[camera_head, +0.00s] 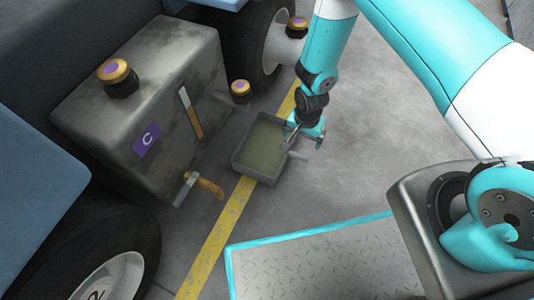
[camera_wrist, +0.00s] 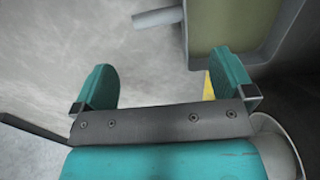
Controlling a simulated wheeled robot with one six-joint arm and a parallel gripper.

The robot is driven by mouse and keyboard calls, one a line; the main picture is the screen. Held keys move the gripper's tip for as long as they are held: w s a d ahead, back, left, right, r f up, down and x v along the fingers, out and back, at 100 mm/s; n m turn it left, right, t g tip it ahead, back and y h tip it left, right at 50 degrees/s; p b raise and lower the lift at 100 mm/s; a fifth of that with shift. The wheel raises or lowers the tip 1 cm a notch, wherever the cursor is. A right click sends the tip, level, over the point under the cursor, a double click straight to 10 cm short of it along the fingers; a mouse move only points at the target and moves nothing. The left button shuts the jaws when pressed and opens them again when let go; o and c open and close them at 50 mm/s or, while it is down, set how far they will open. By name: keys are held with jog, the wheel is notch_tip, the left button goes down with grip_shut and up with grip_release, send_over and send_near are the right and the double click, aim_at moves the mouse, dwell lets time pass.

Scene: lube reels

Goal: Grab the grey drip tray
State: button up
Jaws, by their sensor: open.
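The grey drip tray (camera_head: 252,172) stands on the floor across a yellow line, with murky greenish liquid inside. A short pale grey handle (camera_head: 299,155) sticks out of its right side. My gripper (camera_head: 306,138) is over or just beside the tray's right edge, close to the handle. In the wrist view my gripper (camera_wrist: 160,82) has its two teal fingers wide apart with nothing between them. The tray's wall (camera_wrist: 275,62) fills the upper right there, and the right finger overlaps its corner; I cannot tell if they touch. The handle (camera_wrist: 158,17) shows ahead of the fingers.
A stained grey tank (camera_head: 150,105) with a purple label and a brass tap (camera_head: 208,186) stands left of the tray. Vehicle wheels (camera_head: 100,270) are at the lower left and top. Open concrete floor (camera_head: 350,150) lies right of the tray.

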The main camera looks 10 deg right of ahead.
aim_at(299, 154)
notch_tip(299, 154, down, 8)
jog(key=b, duration=0.4)
notch_tip(299, 154, down, 5)
jog(key=b, duration=0.4)
jog(key=shift+f, duration=0.1)
jog(key=shift+r, duration=0.2)
jog(key=c, duration=1.1)
